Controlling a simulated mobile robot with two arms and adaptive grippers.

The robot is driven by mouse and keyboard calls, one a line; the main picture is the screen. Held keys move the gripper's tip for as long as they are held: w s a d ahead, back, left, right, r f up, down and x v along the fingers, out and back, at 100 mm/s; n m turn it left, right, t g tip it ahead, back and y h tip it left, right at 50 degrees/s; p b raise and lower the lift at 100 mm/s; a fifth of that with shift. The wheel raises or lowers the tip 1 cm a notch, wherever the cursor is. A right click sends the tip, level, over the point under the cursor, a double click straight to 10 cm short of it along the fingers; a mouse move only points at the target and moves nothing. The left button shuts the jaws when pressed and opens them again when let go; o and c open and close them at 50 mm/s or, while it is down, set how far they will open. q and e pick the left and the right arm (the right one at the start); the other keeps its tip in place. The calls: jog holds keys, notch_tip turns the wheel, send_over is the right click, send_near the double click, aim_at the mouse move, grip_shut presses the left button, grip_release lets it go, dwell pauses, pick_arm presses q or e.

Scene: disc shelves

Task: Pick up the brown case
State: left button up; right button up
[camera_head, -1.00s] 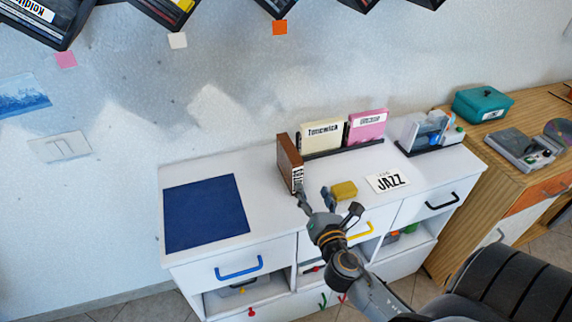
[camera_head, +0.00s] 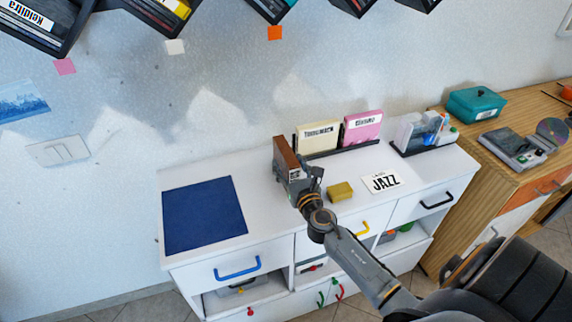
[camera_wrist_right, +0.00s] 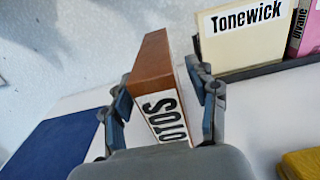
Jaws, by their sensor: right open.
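The brown case (camera_head: 285,152) stands upright on the white cabinet top, left of a cream case (camera_head: 318,137) and a pink case (camera_head: 362,128). In the right wrist view the brown case (camera_wrist_right: 153,62) shows its brown side and a white spine label reading "SOLO" or similar. My right gripper (camera_head: 295,178) is at the case's near end. In the wrist view its open fingers (camera_wrist_right: 160,110) stand on either side of the case, left and right. Whether either finger touches it I cannot tell. My left gripper is not in view.
A dark blue mat (camera_head: 204,215) lies to the left with clear white surface around it. A yellow block (camera_head: 340,191) and a "JAZZ" card (camera_head: 381,182) lie right of my gripper. A black rack (camera_head: 340,150) holds the cream and pink cases.

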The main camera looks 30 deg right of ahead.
jog(key=x, duration=0.3)
jog(key=shift+w+d+f, duration=0.1)
jog(key=shift+w, duration=0.1)
jog(key=shift+s, duration=0.1)
jog(key=shift+c, duration=0.4)
jog(key=c, duration=1.1)
grip_shut()
